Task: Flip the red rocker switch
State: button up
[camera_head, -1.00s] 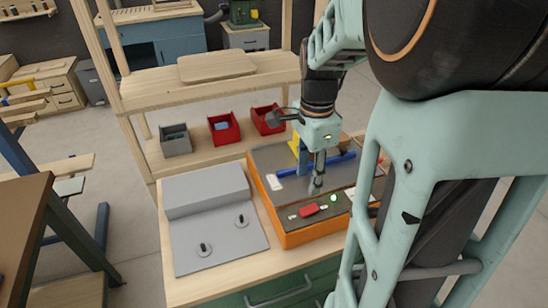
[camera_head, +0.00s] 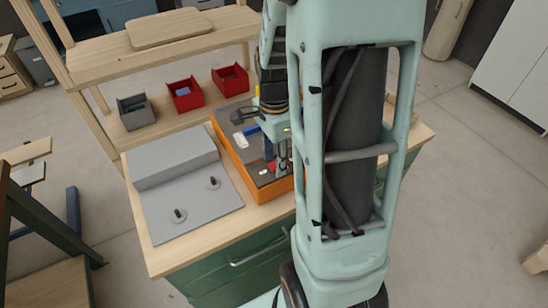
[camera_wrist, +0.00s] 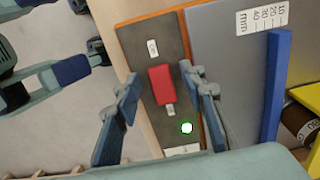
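The red rocker switch (camera_wrist: 161,85) sits on the dark front strip of an orange-sided machine (camera_wrist: 140,120), with a small white label at each end. In the head view a bit of the red switch (camera_head: 271,166) shows beside my gripper (camera_head: 283,163), which hangs over the machine's front (camera_head: 245,176). In the wrist view my gripper (camera_wrist: 159,80) is open, with one finger on either side of the switch and nothing between them but the panel and switch below. Fingertip height above the panel is hard to tell. A green lamp (camera_wrist: 186,127) glows close to the right finger.
A blue bar (camera_wrist: 273,90) and a millimetre scale (camera_wrist: 262,18) lie on the machine's grey top. A grey fixture with two dark knobs (camera_head: 190,215) stands left. Red bins (camera_head: 186,95) and a grey bin (camera_head: 136,111) are on the shelf behind. My arm hides the machine's right side.

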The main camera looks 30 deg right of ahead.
grip_shut()
jog(key=shift+d, duration=0.1)
jog(key=shift+d+y, duration=0.25)
jog(key=shift+y, duration=0.75)
jog(key=shift+d+r+y, duration=0.15)
jog(key=shift+y, duration=0.95)
grip_release()
